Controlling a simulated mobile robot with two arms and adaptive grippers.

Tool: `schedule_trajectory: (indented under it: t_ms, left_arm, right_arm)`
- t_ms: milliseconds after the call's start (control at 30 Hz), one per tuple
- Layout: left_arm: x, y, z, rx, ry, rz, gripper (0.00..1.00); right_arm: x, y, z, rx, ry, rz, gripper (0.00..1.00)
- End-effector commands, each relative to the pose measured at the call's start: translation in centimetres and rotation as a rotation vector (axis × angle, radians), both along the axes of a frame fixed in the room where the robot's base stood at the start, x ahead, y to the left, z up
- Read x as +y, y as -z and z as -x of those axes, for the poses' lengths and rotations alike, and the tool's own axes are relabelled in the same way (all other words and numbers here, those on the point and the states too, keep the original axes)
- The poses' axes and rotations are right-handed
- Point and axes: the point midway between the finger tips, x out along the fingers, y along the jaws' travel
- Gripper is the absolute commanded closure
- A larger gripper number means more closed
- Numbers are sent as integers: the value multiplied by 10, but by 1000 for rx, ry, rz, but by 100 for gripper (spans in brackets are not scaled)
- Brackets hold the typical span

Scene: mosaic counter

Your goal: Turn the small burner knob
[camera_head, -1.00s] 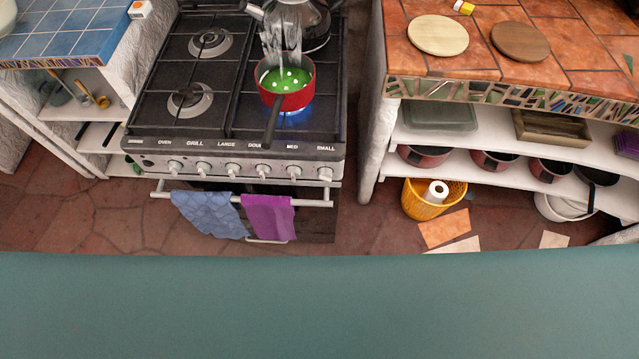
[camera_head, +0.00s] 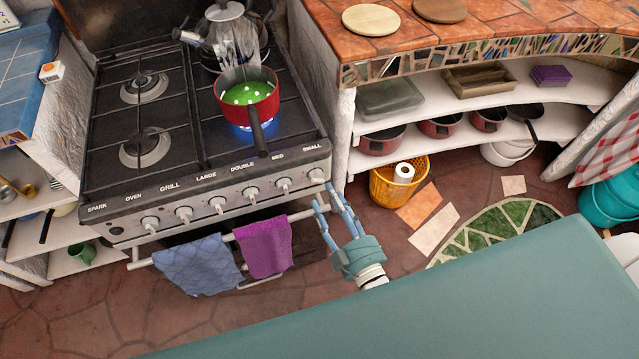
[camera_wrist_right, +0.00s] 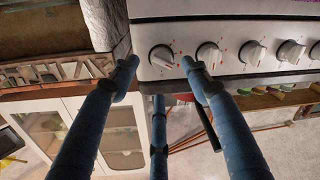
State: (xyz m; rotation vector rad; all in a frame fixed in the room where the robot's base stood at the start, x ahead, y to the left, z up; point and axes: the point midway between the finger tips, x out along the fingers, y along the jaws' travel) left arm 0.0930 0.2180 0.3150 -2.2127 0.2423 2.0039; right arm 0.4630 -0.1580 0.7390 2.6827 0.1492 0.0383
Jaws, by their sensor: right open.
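The small burner knob (camera_head: 317,175) is the right-most knob on the stove's front panel, under the word SMALL. In the right wrist view the knob (camera_wrist_right: 163,55) is the left-most one, pale and round with red marks near it. My right gripper (camera_head: 327,196) is open, with blue fingers pointing up at the panel's right end, just below and beside the knob. In the right wrist view the knob shows between the fingertips (camera_wrist_right: 160,62); I cannot tell whether they touch it. My left gripper is not in view.
A red pot (camera_head: 262,108) of green food sits over a lit blue flame, its handle toward the front. A kettle (camera_head: 228,30) stands behind it. A towel rail with blue (camera_head: 196,264) and purple (camera_head: 264,247) cloths runs below the knobs. A white shelf wall (camera_head: 341,145) stands right of the stove.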

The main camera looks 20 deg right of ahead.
Motion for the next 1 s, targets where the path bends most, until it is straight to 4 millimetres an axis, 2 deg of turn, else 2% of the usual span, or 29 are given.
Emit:
schedule_trajectory:
  t_ms: [100,300,433,700,767,933,1000]
  left_arm:
    - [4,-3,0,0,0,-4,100]
    - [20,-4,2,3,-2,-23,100]
    - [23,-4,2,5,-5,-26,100]
    - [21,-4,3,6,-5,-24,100]
    - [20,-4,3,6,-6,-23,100]
    - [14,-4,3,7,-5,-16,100]
    - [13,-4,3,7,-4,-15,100]
  right_arm:
    - [3,-1,-24,-1,0,-1,53]
    - [6,0,-49,2,0,-2,53]
    - [7,1,-56,2,0,-2,53]
    - [7,1,-57,3,0,-2,53]
    - [7,1,-57,3,0,-2,63]
    - [7,1,-57,2,0,-2,97]
    - [7,1,-57,2,0,-2,98]
